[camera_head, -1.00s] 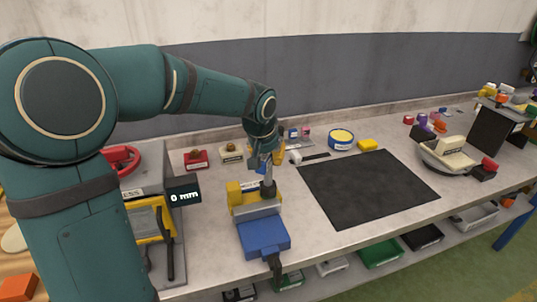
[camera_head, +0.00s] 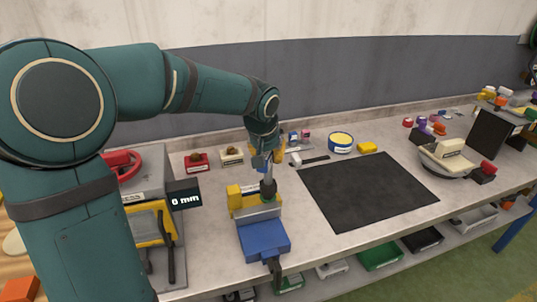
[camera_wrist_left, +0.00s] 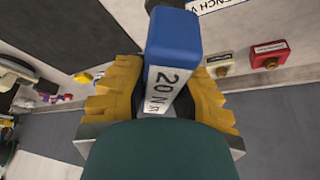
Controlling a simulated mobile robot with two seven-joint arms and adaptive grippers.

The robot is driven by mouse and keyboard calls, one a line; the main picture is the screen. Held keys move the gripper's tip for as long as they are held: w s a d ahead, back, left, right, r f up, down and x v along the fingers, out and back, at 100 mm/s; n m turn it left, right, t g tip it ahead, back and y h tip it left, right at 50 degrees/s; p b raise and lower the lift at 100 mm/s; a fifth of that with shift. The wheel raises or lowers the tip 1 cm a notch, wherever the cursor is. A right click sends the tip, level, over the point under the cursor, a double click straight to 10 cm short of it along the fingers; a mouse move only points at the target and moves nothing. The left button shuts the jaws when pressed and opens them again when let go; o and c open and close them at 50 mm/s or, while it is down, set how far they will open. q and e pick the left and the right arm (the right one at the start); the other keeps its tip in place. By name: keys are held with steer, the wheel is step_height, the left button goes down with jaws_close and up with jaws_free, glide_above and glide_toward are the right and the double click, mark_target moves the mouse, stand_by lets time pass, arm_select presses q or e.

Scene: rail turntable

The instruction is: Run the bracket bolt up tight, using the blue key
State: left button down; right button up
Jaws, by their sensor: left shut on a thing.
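My left gripper (camera_head: 262,157) is shut on the blue key (camera_wrist_left: 172,50), whose white label reads "20 N" with the rest cut off. The yellow finger pads close on both sides of it in the left wrist view. In the head view a small part of the blue key (camera_head: 258,162) shows at the fingers. Below it a grey shaft and dark socket point down at the yellow bracket (camera_head: 235,199) by the blue vise (camera_head: 263,237). The bracket bolt is hidden, so I cannot tell whether the socket is seated. My right gripper is not in view.
A grey press (camera_head: 147,186) with a "0 mm" display stands left of the vise. Red (camera_head: 196,162) and cream (camera_head: 231,156) blocks sit behind. A black mat (camera_head: 370,190) lies clear at right. A round yellow-blue tin (camera_head: 341,142) stands at the back.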

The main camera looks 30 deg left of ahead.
arm_select(q)
steer(key=shift+r+p, duration=1.15)
steer(key=shift+r, duration=0.55)
